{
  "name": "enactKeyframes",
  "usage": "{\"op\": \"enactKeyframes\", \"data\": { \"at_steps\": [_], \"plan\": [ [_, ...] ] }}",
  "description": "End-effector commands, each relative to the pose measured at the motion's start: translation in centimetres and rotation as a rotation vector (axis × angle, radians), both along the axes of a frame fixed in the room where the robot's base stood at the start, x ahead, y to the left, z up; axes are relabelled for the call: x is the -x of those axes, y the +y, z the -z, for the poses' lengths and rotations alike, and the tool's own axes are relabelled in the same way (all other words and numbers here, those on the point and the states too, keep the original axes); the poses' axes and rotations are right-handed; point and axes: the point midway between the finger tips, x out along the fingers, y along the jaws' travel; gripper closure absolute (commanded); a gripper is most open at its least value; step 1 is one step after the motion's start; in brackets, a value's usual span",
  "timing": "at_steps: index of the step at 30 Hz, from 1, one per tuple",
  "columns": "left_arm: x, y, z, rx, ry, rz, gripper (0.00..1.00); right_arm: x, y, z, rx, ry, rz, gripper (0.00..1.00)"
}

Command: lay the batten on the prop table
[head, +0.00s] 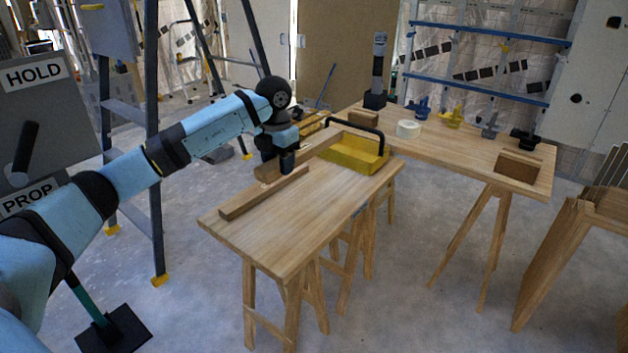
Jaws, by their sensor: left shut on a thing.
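The batten (258,196), a straight light-wood strip, is at the left part of the near trestle table, which I take as the prop table (305,222). It runs from the table's left end toward the middle. My right gripper is out of view.
A yellow box with a black handle (355,154) sits at the table's far end. A second table (450,145) holds tape (408,129), clamps and a block (517,168). A stepladder (150,140) stands left. The tabletop's front half is clear.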

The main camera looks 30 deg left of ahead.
Motion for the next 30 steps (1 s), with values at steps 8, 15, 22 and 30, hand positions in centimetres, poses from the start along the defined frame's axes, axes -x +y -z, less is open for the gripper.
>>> {"op": "enactKeyframes", "data": {
  "at_steps": [8,15,22,30],
  "plan": [
    [0.1,-0.1,3.2,0.002,0.003,0.001,0.81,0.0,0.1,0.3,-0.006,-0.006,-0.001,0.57],
    [0.1,0.0,9.8,0.001,0.004,0.000,0.81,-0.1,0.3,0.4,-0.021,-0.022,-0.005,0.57],
    [0.1,-0.1,14.6,0.001,0.001,0.001,0.81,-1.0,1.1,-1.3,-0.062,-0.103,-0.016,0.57],
    [0.0,0.0,16.6,0.000,0.001,0.000,0.81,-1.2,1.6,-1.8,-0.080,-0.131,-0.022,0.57]
  ]
}}
